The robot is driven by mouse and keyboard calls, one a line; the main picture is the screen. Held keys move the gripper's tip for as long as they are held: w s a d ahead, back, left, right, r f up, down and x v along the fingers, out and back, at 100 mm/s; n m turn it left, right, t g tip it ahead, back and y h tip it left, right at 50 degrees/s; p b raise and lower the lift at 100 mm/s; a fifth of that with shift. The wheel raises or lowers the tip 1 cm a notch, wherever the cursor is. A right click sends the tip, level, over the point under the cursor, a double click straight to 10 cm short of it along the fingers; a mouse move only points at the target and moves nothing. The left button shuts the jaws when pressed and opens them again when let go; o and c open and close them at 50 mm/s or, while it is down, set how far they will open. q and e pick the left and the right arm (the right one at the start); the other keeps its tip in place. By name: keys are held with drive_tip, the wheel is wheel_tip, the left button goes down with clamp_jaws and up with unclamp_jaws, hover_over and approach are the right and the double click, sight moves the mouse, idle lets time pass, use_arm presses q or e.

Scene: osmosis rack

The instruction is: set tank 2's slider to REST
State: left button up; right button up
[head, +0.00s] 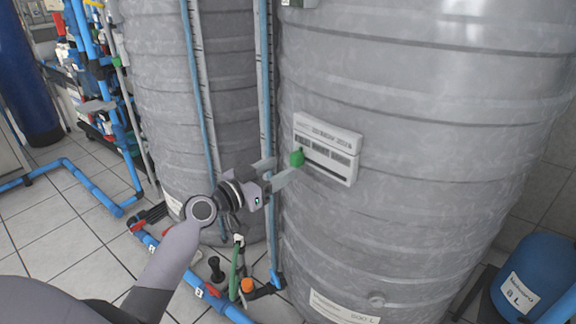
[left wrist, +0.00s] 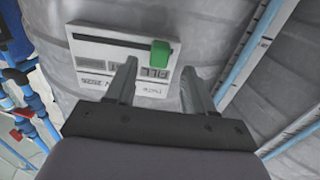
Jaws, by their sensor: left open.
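A white slider panel (head: 340,138) is fixed to the large grey tank (head: 420,130); I cannot read a tank number on it. Its green knob (head: 296,158) sits at the panel's left end in the head view. In the left wrist view the panel (left wrist: 88,50) appears upside down, and the green knob (left wrist: 160,53) is at the right end of the dark slot. My left gripper (head: 285,167) is open, close in front of the knob. In the left wrist view its fingertips (left wrist: 160,68) lie on either side of the knob, with gaps. My right gripper is not in view.
A second grey tank (head: 165,90) stands to the left, with blue vertical pipes (head: 265,90) between the tanks. Blue pipes (head: 95,188) and valves run low along the tiled floor. A blue vessel (head: 540,275) stands at the lower right.

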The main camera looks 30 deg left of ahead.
sight(293, 163)
use_arm(q)
drive_tip(key=shift+x, duration=2)
clamp_jaws()
